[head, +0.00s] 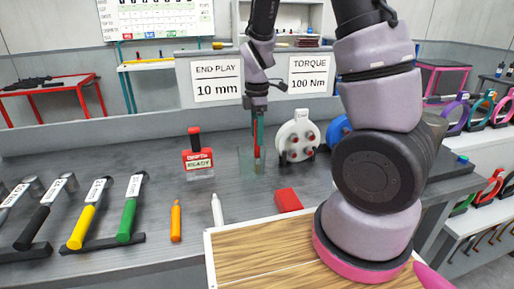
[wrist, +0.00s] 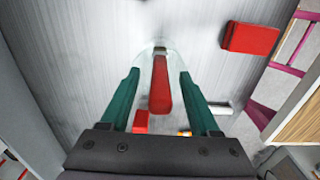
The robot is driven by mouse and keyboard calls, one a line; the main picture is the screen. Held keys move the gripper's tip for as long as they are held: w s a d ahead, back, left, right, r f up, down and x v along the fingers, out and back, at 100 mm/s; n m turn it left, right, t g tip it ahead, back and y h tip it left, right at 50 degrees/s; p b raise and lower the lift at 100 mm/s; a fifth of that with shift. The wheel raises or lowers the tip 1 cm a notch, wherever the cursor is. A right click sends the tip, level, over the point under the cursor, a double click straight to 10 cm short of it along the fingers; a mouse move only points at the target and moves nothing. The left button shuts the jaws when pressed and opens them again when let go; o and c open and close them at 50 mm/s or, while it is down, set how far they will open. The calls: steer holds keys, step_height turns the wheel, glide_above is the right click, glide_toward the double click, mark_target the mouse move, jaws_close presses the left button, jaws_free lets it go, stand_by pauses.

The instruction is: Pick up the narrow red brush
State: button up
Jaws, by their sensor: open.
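The narrow red brush (wrist: 160,92) stands in a clear glass (wrist: 147,52). In the wrist view it shows a long red part and a small metal band at its far end. In the head view the glass (head: 246,164) stands on the grey bench, and the red of the brush (head: 257,152) shows at its right side. My gripper (wrist: 159,74) is open. Its two teal fingers point down over the glass, one on each side of the brush, with a gap on both sides. In the head view my gripper (head: 258,140) partly hides the brush.
A red block (head: 288,200) lies right of the glass. A red-handled "READY" gauge (head: 199,160) stands left, a white round stand (head: 297,138) right. A white marker (head: 217,210), an orange tool (head: 176,221) and several hammers lie in front and left. A wooden board (head: 262,250) is nearest.

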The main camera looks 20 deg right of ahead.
jaws_close()
